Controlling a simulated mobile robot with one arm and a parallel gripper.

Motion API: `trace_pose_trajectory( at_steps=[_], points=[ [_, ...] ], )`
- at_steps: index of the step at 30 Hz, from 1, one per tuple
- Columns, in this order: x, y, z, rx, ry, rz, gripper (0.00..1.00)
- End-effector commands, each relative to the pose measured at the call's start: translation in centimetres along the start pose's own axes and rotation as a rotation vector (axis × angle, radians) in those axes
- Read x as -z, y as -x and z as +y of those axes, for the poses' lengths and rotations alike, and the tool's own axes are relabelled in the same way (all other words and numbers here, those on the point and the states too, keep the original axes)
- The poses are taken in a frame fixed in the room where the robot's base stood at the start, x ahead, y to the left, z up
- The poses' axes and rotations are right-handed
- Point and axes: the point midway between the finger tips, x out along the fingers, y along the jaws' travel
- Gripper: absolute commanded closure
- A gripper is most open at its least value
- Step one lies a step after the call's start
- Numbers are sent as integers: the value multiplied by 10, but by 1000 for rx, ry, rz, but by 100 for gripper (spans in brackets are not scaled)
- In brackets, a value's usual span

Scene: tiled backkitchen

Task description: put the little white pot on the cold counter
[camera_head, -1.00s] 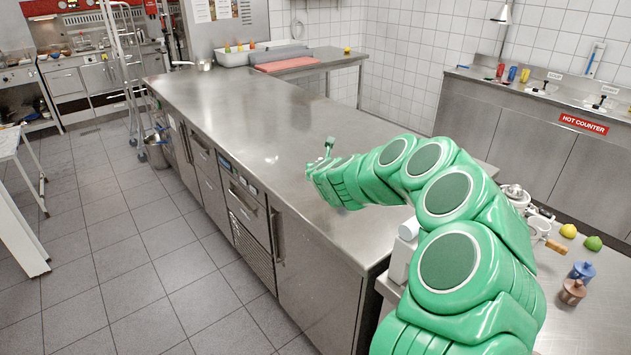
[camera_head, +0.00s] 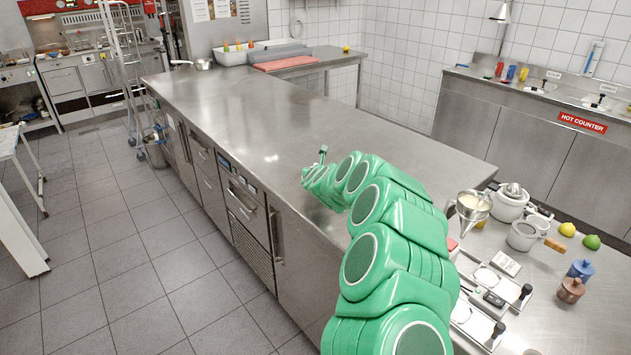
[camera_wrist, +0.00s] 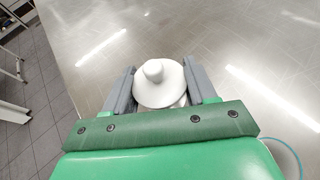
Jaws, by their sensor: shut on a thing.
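A small white pot with a knobbed lid (camera_wrist: 160,82) sits between the grey fingers of my gripper (camera_wrist: 158,74) in the wrist view. The gripper is shut on it. Bare steel shows around and beyond it. In the head view my green arm reaches over the long steel counter (camera_head: 265,125), which has drawers and a small control panel in its front. My arm hides the held pot there. I cannot tell whether the pot touches the steel. No cold counter label is readable; the counter at the right carries a red HOT COUNTER sign (camera_head: 582,122).
A side table at the right bears a lidded white pot (camera_head: 511,203), a funnel (camera_head: 473,208), a blue jar (camera_head: 581,270), a brown jar (camera_head: 570,290) and flat trays. A red board (camera_head: 285,62) lies behind the long counter. Most of that counter is clear.

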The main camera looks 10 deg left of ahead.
Motion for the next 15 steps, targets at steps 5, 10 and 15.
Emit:
trace_pose_trajectory(
  at_steps=[5, 10, 15],
  points=[
    [2, -4, 0, 0, 1, 0, 100],
    [16, -12, 0, -1, 3, 2, 100],
    [31, -19, 0, 0, 2, 2, 100]
  ],
)
